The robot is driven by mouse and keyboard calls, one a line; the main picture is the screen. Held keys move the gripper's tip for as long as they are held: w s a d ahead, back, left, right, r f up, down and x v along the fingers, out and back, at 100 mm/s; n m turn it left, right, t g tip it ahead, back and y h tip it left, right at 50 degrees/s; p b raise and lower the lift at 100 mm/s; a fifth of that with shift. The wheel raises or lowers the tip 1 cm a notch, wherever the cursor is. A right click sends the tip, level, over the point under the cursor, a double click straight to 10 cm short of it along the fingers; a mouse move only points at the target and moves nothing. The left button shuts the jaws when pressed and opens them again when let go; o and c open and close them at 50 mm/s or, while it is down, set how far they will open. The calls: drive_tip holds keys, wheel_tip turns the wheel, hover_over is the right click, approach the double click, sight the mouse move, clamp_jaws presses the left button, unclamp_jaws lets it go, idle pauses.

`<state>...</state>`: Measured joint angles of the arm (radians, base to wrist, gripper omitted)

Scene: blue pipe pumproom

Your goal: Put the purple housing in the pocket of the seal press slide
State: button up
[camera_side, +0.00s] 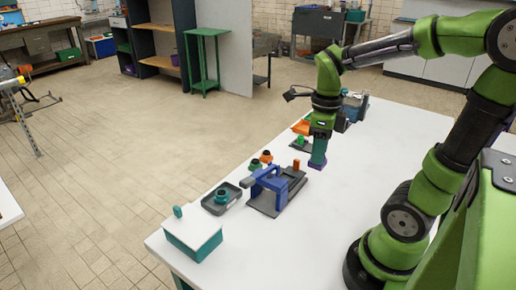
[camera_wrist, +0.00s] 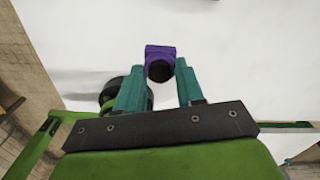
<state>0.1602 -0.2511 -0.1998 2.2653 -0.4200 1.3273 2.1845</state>
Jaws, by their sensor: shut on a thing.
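The purple housing (camera_wrist: 160,53) is held between the teal fingers of my gripper (camera_wrist: 161,78) in the wrist view. Its dark round opening faces the wrist camera. In the side view the purple housing (camera_side: 317,162) hangs below my gripper (camera_side: 319,148), over or close to the white table; I cannot tell whether it touches. The seal press (camera_side: 268,184), with a blue frame on a dark grey base, stands to the left and nearer the side camera. Its slide and pocket are too small to make out clearly. My gripper is to the right of the press, apart from it.
A dark tray (camera_side: 221,198) with a teal part and a teal-and-white box (camera_side: 192,235) stand left of the press. Small green and orange parts (camera_side: 266,157) lie behind it. An orange bin (camera_side: 301,127) is farther back. The table's front right is clear.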

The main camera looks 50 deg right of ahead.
wheel_tip(320, 180, down, 9)
drive_tip(key=s, duration=0.3)
drive_tip(key=w+d, duration=0.2)
drive_tip(key=w, duration=0.2)
drive_tip(key=w+d+f, duration=0.1)
drive_tip(key=w+d, duration=0.1)
drive_tip(key=w, duration=0.3)
drive_tip(key=w+d, duration=0.1)
drive_tip(key=w, duration=0.4)
drive_tip(key=shift+w+d+f, duration=0.2)
drive_tip(key=shift+d+f, duration=0.1)
drive_tip(key=shift+d, duration=0.1)
drive_tip(key=shift+f, duration=1.75)
drive_tip(key=o, duration=1.1)
drive_tip(key=shift+f, duration=0.15)
drive_tip(key=shift+o, duration=0.2)
